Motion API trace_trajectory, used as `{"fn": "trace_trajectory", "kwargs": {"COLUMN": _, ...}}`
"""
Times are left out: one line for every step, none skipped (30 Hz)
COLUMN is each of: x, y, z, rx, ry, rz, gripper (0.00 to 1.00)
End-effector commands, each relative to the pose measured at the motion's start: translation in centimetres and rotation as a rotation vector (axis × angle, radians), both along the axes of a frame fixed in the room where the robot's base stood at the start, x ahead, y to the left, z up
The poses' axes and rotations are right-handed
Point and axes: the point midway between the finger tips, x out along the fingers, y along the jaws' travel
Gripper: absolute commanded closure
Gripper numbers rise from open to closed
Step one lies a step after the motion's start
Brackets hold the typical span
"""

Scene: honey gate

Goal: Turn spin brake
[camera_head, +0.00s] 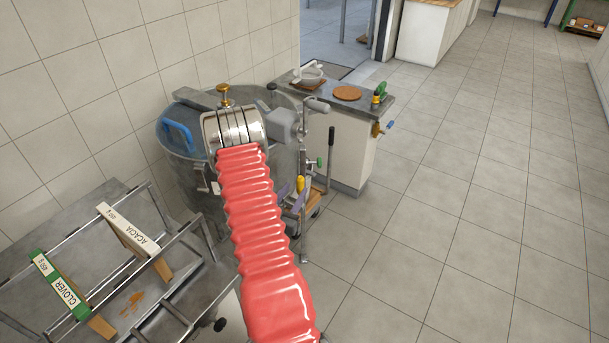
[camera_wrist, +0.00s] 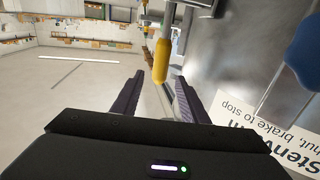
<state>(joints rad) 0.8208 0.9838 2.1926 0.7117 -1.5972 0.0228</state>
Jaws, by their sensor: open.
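A yellow grip (camera_wrist: 161,60) hangs at the upper middle of the wrist view, on a metal rod beside the grey drum wall. It looks like the brake handle, and it also shows in the head view (camera_head: 300,183) near the side of the steel drum (camera_head: 178,150). My gripper (camera_wrist: 157,82) has its two dark purple fingers apart, with the grip's lower end between or just beyond their tips. I cannot tell whether they touch it. In the head view my gripper (camera_head: 292,197) is partly hidden by my red-sleeved arm.
A white label (camera_wrist: 275,130) reading "brake to stop" is on the drum at the wrist view's right. A counter (camera_head: 350,105) with a bowl stands behind. A rack with frames marked ACACIA (camera_head: 135,238) and CLOVER (camera_head: 62,285) is at left. The floor at right is clear.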

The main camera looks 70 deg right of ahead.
Motion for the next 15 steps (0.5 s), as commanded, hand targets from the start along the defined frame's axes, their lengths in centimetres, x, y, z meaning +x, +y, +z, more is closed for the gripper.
{"fn": "trace_trajectory", "kwargs": {"x": -0.1, "y": -0.9, "z": 0.0, "rx": -0.001, "ry": -0.001, "rz": -0.004, "gripper": 0.60}}
{"fn": "trace_trajectory", "kwargs": {"x": 0.0, "y": -1.4, "z": 0.0, "rx": -0.001, "ry": -0.002, "rz": -0.002, "gripper": 0.60}}
{"fn": "trace_trajectory", "kwargs": {"x": -0.1, "y": -2.0, "z": 0.1, "rx": -0.002, "ry": -0.001, "rz": -0.003, "gripper": 0.60}}
{"fn": "trace_trajectory", "kwargs": {"x": -0.1, "y": -2.4, "z": 0.0, "rx": -0.001, "ry": -0.001, "rz": -0.003, "gripper": 0.60}}
{"fn": "trace_trajectory", "kwargs": {"x": 0.0, "y": -2.9, "z": 0.0, "rx": -0.001, "ry": -0.001, "rz": -0.003, "gripper": 0.60}}
{"fn": "trace_trajectory", "kwargs": {"x": 0.0, "y": -3.5, "z": 0.0, "rx": -0.001, "ry": -0.001, "rz": -0.002, "gripper": 0.60}}
{"fn": "trace_trajectory", "kwargs": {"x": 0.0, "y": -4.0, "z": 0.0, "rx": -0.002, "ry": -0.001, "rz": -0.003, "gripper": 0.60}}
{"fn": "trace_trajectory", "kwargs": {"x": 0.0, "y": -4.5, "z": 0.1, "rx": -0.002, "ry": -0.002, "rz": -0.003, "gripper": 0.60}}
{"fn": "trace_trajectory", "kwargs": {"x": 0.1, "y": -5.0, "z": 0.0, "rx": -0.001, "ry": -0.001, "rz": -0.002, "gripper": 0.60}}
{"fn": "trace_trajectory", "kwargs": {"x": 0.1, "y": -5.5, "z": 0.0, "rx": -0.001, "ry": -0.001, "rz": -0.002, "gripper": 0.60}}
{"fn": "trace_trajectory", "kwargs": {"x": 0.1, "y": -6.0, "z": 0.0, "rx": -0.002, "ry": -0.001, "rz": -0.002, "gripper": 0.60}}
{"fn": "trace_trajectory", "kwargs": {"x": 0.1, "y": -6.6, "z": 0.0, "rx": -0.001, "ry": 0.000, "rz": -0.003, "gripper": 0.60}}
{"fn": "trace_trajectory", "kwargs": {"x": 0.1, "y": -7.0, "z": 0.0, "rx": -0.001, "ry": -0.001, "rz": -0.003, "gripper": 0.60}}
{"fn": "trace_trajectory", "kwargs": {"x": 0.2, "y": -7.5, "z": 0.0, "rx": -0.001, "ry": -0.001, "rz": -0.002, "gripper": 0.60}}
{"fn": "trace_trajectory", "kwargs": {"x": 0.2, "y": -8.0, "z": 0.0, "rx": -0.001, "ry": -0.001, "rz": -0.001, "gripper": 0.60}}
